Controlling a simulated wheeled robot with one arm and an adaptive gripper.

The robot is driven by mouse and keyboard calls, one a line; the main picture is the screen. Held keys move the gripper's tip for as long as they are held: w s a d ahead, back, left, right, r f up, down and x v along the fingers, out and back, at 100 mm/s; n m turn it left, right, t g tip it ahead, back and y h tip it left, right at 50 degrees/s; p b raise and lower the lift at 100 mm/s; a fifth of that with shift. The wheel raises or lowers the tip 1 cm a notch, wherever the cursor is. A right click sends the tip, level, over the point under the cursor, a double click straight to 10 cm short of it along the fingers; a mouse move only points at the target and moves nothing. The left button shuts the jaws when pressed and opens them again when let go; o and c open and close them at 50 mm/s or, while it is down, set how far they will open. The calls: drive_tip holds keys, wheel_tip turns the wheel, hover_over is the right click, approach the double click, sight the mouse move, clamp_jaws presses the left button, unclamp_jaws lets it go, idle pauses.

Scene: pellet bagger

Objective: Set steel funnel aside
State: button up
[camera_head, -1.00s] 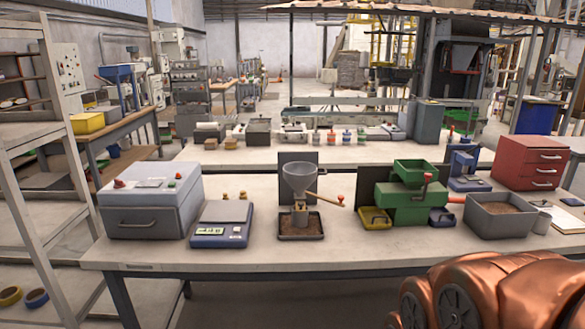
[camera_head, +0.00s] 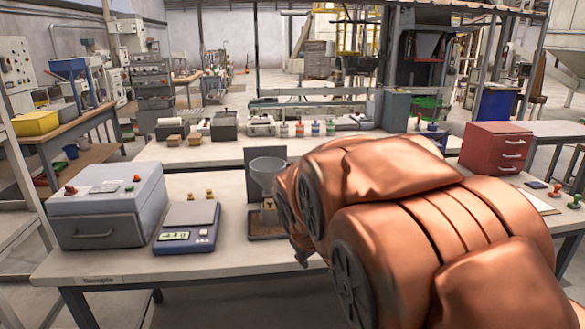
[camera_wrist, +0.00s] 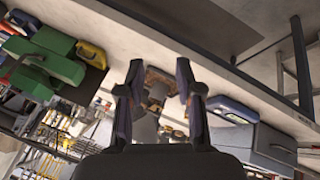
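The steel funnel (camera_head: 267,172) is a grey cone standing upright above a dark tray (camera_head: 262,232) on the front bench. My copper arm hides its right side and the green machine beside it in the head view. In the wrist view, my gripper (camera_wrist: 160,68) is open, its two dark fingers spread and empty. The brown tray and stand area (camera_wrist: 157,88) shows between and beyond the fingers. A grey shape (camera_wrist: 146,127) lower between them appears to be the funnel, apart from the fingers as far as I can tell.
Left of the funnel are a blue-grey scale (camera_head: 187,226) and a grey box (camera_head: 108,208). A dark panel (camera_head: 252,155) stands behind it. A red drawer cabinet (camera_head: 497,146) is at right. The green machine (camera_wrist: 50,65) shows in the wrist view. Bare bench lies along the front edge.

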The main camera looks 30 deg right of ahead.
drive_tip(key=w+d+r+n+t+h, duration=0.1)
drive_tip(key=w+d+r+n+t, duration=0.35)
drive_tip(key=w+d, duration=0.7)
drive_tip(key=w+d+r+n+t+h, duration=0.1)
drive_tip(key=w+d+r+n+t, duration=0.3)
drive_tip(key=w+d, duration=0.7)
drive_tip(key=shift+w+a+f+n+t+y+p, duration=0.15)
drive_tip(key=shift+w+a+f+n+t+y, duration=0.65)
drive_tip(key=shift+w+n+y, duration=1.25)
drive_tip(key=shift+w+a+f+n+t+y+p, duration=0.2)
drive_tip(key=shift+w+a+f+n+t+y, duration=0.6)
drive_tip(key=shift+w+n+y, duration=1.25)
drive_tip(key=shift+w+a+f+n+t+y+p, duration=0.15)
drive_tip(key=shift+w+a+f+n+t+y, duration=0.25)
drive_tip(key=shift+w+a+n+t+y, duration=1.2)
drive_tip(key=shift+w+d+g+y, duration=0.3)
drive_tip(key=shift+w+g+y, duration=0.3)
drive_tip(key=shift+y, duration=0.2)
drive_tip(key=shift+c, duration=0.4)
clamp_jaws()
drive_tip(key=shift+r, duration=0.1)
